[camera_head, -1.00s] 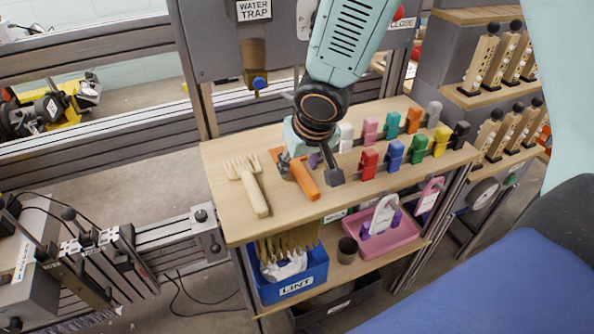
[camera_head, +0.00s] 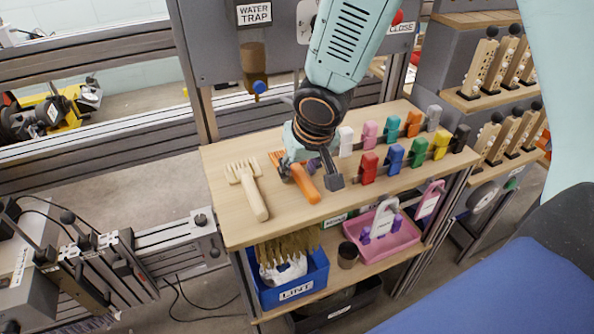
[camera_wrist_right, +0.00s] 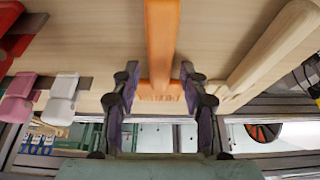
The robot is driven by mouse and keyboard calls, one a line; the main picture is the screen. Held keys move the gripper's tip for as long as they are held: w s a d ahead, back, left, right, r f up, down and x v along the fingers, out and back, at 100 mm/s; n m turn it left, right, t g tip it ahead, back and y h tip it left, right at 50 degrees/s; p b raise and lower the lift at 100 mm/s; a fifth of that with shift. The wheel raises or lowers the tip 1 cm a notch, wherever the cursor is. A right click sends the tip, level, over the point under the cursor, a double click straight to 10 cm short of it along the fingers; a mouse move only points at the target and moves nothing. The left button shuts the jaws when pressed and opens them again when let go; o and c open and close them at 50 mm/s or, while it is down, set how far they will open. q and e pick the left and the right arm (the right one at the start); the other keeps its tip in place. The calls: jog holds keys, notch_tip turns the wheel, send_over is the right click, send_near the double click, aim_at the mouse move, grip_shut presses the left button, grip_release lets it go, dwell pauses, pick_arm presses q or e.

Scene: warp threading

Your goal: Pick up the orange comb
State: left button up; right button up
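The orange comb (camera_head: 306,184) lies on the wooden table top, handle towards the front edge. Its head is partly hidden by my right gripper (camera_head: 310,173). In the right wrist view the comb (camera_wrist_right: 161,45) runs down between the two dark fingers of the right gripper (camera_wrist_right: 160,82), one finger on each side of its head. The fingers are spread, with purple pads facing the comb. They look very close to the head's edges; I cannot tell whether they touch. My left gripper is not in view.
A pale wooden comb (camera_head: 250,188) lies just left of the orange one. Coloured clips, including a red one (camera_head: 368,167), stand in two rows to the right. A blue bin (camera_head: 312,275) and a pink tray (camera_head: 385,240) sit on the shelf below.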

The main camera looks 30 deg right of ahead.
aim_at(300, 171)
jog(key=shift+s+f, duration=0.1)
jog(key=shift+s, duration=0.05)
grip_shut()
dwell(0.4)
notch_tip(300, 171, up, 11)
jog(key=p, duration=1)
jog(key=shift+f, duration=0.2)
